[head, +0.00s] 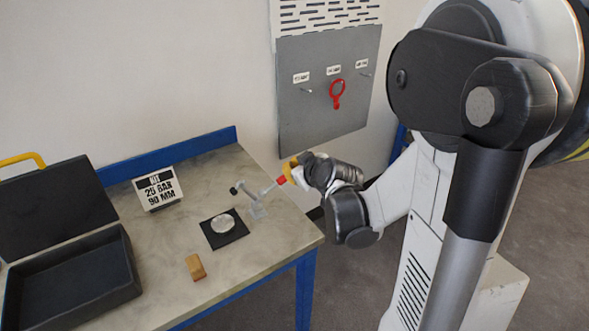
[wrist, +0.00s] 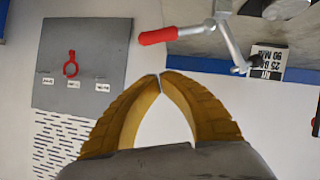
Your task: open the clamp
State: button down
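The clamp (head: 257,207) is a metal toggle clamp on the bench near its right edge. Its red-gripped handle (head: 281,180) slants up and right, and a black tip (head: 236,189) points left. In the wrist view the red handle (wrist: 158,36) lies just beyond my fingertips, with the metal linkage (wrist: 228,38) to its right. My gripper (head: 290,168) is beside the handle's end in the head view. In the wrist view its yellow fingers (wrist: 160,76) meet at the tips with nothing between them. Whether they touch the handle cannot be told.
A silver disc (head: 222,223) lies on a black pad (head: 212,241) beside the clamp. A sign (head: 158,189), a wooden block (head: 195,267) and an open black case (head: 128,290) are on the bench (head: 175,240). A grey wall panel (head: 310,115) holds a red ring (head: 337,92).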

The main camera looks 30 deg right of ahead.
aim_at(280, 181)
jog(key=shift+w+d+f+b, duration=0.25)
jog(key=shift+w+f+b, duration=0.25)
jog(key=shift+w+f, duration=0.45)
jog(key=shift+w+d+f+b, duration=0.25)
jog(key=shift+w+f+b, duration=0.25)
jog(key=shift+w+f, duration=0.4)
jog(key=shift+w+d+f+b, duration=0.25)
jog(key=shift+w+f+b, duration=0.35)
jog(key=shift+f, duration=0.5)
jog(key=shift+w, duration=0.1)
jog(key=shift+d+f+b, duration=0.2)
jog(key=shift+f+b, duration=0.25)
jog(key=shift+f, duration=0.1)
jog(key=shift+d+f+b, duration=0.2)
jog(key=shift+f+b, duration=0.25)
jog(key=shift+f, duration=0.05)
jog(key=shift+r, duration=0.15)
